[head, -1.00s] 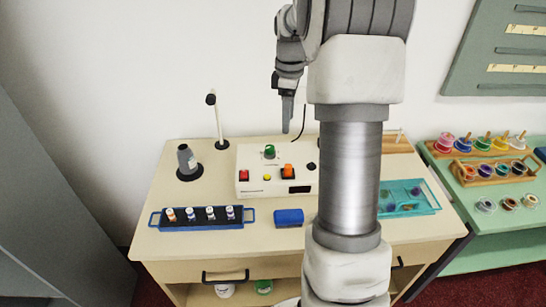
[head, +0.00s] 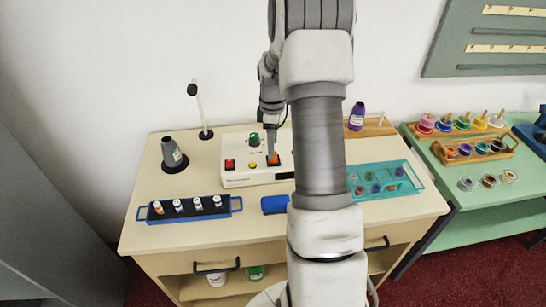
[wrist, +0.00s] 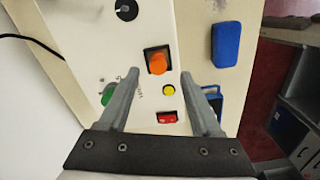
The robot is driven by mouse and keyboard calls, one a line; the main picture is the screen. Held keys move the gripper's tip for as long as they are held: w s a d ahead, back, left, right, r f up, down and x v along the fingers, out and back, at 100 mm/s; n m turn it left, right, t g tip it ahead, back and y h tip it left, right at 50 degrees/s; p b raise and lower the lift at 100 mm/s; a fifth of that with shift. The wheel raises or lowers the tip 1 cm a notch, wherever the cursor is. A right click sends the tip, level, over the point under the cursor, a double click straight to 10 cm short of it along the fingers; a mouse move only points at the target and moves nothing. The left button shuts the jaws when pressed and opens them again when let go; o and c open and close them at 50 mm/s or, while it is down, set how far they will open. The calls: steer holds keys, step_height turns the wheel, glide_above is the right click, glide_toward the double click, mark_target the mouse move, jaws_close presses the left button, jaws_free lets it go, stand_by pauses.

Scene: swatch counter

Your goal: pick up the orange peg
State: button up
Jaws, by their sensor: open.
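The orange peg (head: 275,158) stands in a black square socket on a white control box (head: 236,180). In the wrist view the orange peg (wrist: 157,62) is a short round piece, upright in its socket. My gripper (head: 271,152) is low over the box, right at the peg in the head view, and partly hides it. In the wrist view my gripper (wrist: 160,74) is open, with nothing held. The peg shows just past the fingertips, roughly centred between them. I cannot tell how much height is left between tips and peg.
The box also carries a green knob (head: 254,139), a red button (head: 229,164) and a yellow button (wrist: 168,90). A blue block (head: 275,204), a vial rack (head: 190,209), a grey bottle (head: 172,153) and a teal tray (head: 408,186) stand around it.

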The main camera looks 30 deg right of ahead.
steer(key=shift+w+d+f, duration=0.1)
steer(key=shift+d+f, duration=0.05)
steer(key=shift+f, duration=1.8)
jaws_close()
